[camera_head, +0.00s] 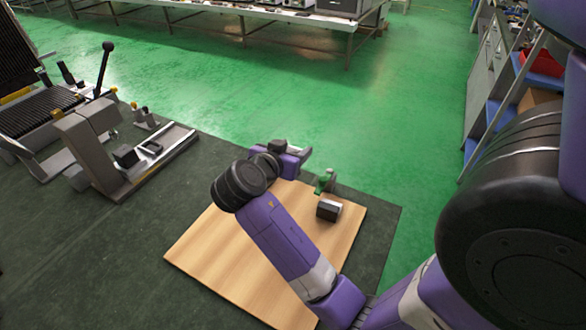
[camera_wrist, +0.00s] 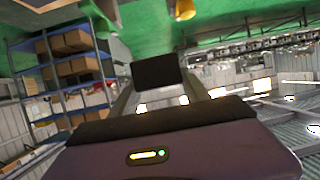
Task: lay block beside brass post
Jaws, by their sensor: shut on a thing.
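In the wrist view, my gripper (camera_wrist: 160,100) is shut on a dark, flat-faced block (camera_wrist: 157,72) held between its two grey fingers. In the head view, my gripper (camera_head: 304,153) is over the far edge of the wooden board (camera_head: 228,255), and the held block cannot be made out there. A small yellow, brass-coloured piece (camera_wrist: 185,9) shows at the top edge of the wrist view, apart from the block and cut off by the frame. I cannot tell whether it is the brass post. No brass post is plain in the head view.
A dark box with a pale side (camera_head: 328,210) stands on the board's right part, a green part (camera_head: 325,181) just behind it. A grey machine with a lever (camera_head: 95,145) stands left on the dark mat (camera_head: 60,255). My arm hides part of the board; its front left is bare.

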